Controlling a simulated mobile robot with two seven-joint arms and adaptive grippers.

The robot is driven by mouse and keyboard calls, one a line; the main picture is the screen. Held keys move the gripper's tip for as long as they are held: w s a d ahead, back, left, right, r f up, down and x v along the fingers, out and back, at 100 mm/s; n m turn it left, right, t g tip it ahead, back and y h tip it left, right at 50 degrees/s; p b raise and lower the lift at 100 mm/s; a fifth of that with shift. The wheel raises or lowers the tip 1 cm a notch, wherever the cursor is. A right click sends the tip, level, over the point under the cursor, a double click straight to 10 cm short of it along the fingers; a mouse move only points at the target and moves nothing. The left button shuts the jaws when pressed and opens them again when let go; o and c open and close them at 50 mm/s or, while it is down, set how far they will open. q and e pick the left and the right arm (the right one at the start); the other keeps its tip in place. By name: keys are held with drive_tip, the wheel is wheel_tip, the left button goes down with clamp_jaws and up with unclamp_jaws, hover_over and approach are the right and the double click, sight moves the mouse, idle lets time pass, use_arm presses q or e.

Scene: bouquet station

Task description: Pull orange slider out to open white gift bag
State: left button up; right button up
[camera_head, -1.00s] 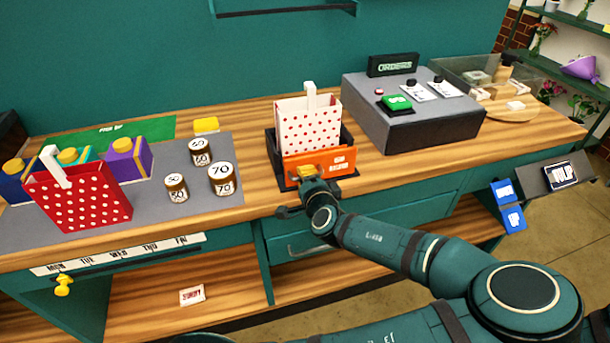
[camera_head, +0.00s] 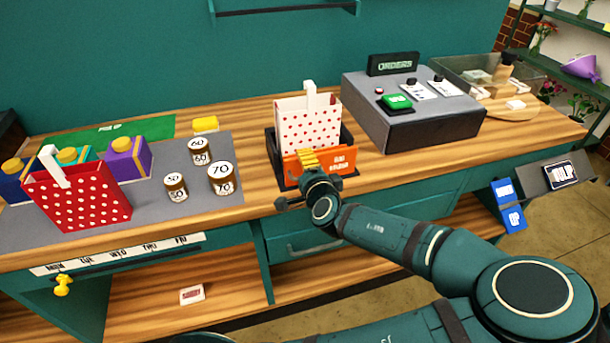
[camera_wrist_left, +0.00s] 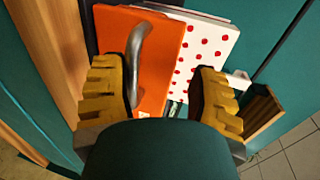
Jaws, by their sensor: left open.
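The white gift bag (camera_head: 308,124) with red dots stands upright in a black holder (camera_head: 347,143) on the counter. The orange slider (camera_head: 340,160) is at the front of the holder, close against the bag. In the left wrist view the slider (camera_wrist_left: 115,50) has a curved metal handle (camera_wrist_left: 135,60), and the bag (camera_wrist_left: 206,48) shows beside it. My left gripper (camera_head: 307,160) is in front of the slider. In its wrist view the yellow fingers (camera_wrist_left: 160,80) are apart, with the handle between them, nearer the left finger. Contact cannot be told. My right gripper is out of view.
A red dotted bag (camera_head: 85,198), several jars (camera_head: 222,178) and a purple box (camera_head: 127,160) stand left on a grey mat (camera_head: 205,205). A grey orders console (camera_head: 425,125) stands right of the holder. Bare wood lies between mat and holder.

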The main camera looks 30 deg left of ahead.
use_arm(q)
wheel_tip(320, 180, up, 8)
drive_tip(key=shift+f, duration=0.2)
